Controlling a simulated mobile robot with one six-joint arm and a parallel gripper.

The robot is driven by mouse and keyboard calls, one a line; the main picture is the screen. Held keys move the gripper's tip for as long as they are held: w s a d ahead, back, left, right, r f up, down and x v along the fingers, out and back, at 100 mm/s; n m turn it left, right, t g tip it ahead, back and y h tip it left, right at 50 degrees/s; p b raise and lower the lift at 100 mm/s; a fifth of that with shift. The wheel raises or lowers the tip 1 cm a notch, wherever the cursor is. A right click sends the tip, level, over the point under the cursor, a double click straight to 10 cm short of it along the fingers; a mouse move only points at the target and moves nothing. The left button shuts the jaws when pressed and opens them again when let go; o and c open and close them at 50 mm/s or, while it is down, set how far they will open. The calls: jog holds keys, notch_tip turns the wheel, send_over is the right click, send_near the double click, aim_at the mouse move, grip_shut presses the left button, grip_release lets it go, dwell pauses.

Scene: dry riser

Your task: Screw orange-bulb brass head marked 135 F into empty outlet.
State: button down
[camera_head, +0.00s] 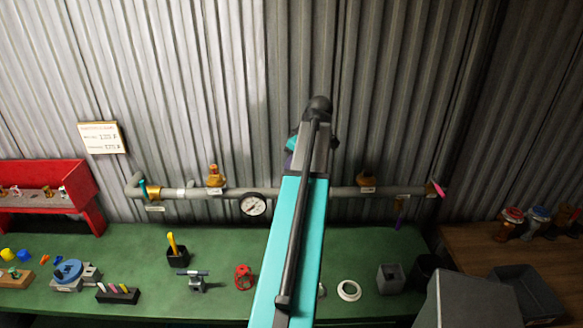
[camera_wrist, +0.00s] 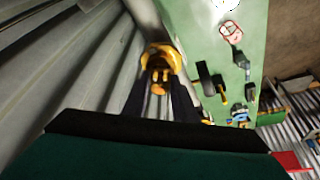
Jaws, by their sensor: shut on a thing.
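In the wrist view, my gripper (camera_wrist: 160,82) has its two dark fingers closed around a small brass head with an orange bulb (camera_wrist: 158,88). A yellow-brass rounded part (camera_wrist: 162,56) shows just beyond the fingertips; I cannot tell whether it belongs to the head or to a pipe fitting. The 135 F mark is not readable. In the head view my teal arm hides the gripper and the middle of the grey pipe (camera_head: 345,191). Brass fittings (camera_head: 215,177) and (camera_head: 366,181) stand on the pipe either side of the arm. No empty outlet is clearly visible.
A pressure gauge (camera_head: 253,205) hangs on the pipe left of my arm. A corrugated wall (camera_head: 200,80) stands close behind it. The green bench (camera_head: 220,285) below carries several tools. A red rack (camera_head: 45,175) with small heads is at left, a sign (camera_head: 102,138) above.

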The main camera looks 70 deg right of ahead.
jog(key=shift+m+g+h, duration=0.4)
jog(key=shift+m+h, duration=0.4)
jog(key=shift+m, duration=1.5)
jog(key=shift+d, duration=0.1)
jog(key=shift+m, duration=0.3)
jog(key=shift+m+g+h, duration=0.3)
jog(key=shift+m+h, duration=0.1)
jog(key=shift+m, duration=0.4)
jog(key=shift+m+g+h, duration=0.3)
jog(key=shift+m+g, duration=0.3)
jog(key=shift+m, duration=1.2)
jog(key=shift+m+g, duration=0.6)
jog(key=shift+m, duration=0.8)
jog(key=c, duration=1.4)
grip_release()
jog(key=shift+o, duration=0.2)
